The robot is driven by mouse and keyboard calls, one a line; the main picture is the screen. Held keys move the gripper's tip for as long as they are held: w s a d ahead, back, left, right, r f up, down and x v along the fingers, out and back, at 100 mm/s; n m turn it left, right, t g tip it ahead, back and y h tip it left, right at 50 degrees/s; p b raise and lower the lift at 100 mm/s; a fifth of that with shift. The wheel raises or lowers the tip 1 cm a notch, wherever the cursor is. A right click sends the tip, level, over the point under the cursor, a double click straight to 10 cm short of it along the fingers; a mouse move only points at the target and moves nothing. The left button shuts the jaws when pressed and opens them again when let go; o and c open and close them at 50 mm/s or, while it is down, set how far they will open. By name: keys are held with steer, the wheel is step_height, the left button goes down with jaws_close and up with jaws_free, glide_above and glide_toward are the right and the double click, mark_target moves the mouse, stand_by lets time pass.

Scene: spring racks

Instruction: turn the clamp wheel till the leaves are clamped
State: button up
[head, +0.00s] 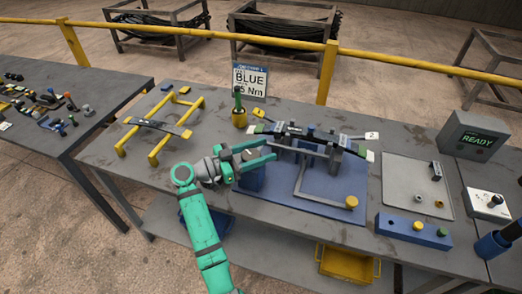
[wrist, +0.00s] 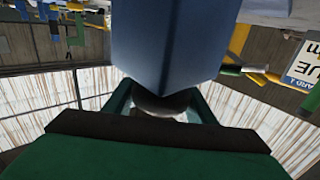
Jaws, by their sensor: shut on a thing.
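The clamp fixture stands on a blue base plate (head: 325,205) on the grey workbench. Dark leaves (head: 290,130) lie across its top, between grey uprights. My gripper (head: 258,158) reaches in from the left, level with the fixture's left end, beside a blue block (head: 250,181). In the wrist view the blue block (wrist: 170,40) fills the top middle. Below it a dark round part, which looks like the clamp wheel (wrist: 165,105), sits between my fingers, and they are shut on it. Most of the wheel is hidden. I cannot tell how tightly the leaves are pressed together.
A grey bar with a yellow knob (head: 351,202) sticks out at the fixture's front. A yellow rack (head: 155,128) with a leaf stands left. A grey tray (head: 410,190), a blue block with buttons (head: 413,230) and a box reading READY (head: 475,136) are right. A sign (head: 249,80) stands behind.

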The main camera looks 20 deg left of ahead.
steer(key=shift+d+f, duration=0.1)
stand_by(0.3)
steer(key=o, duration=1)
steer(key=shift+o, duration=0.2)
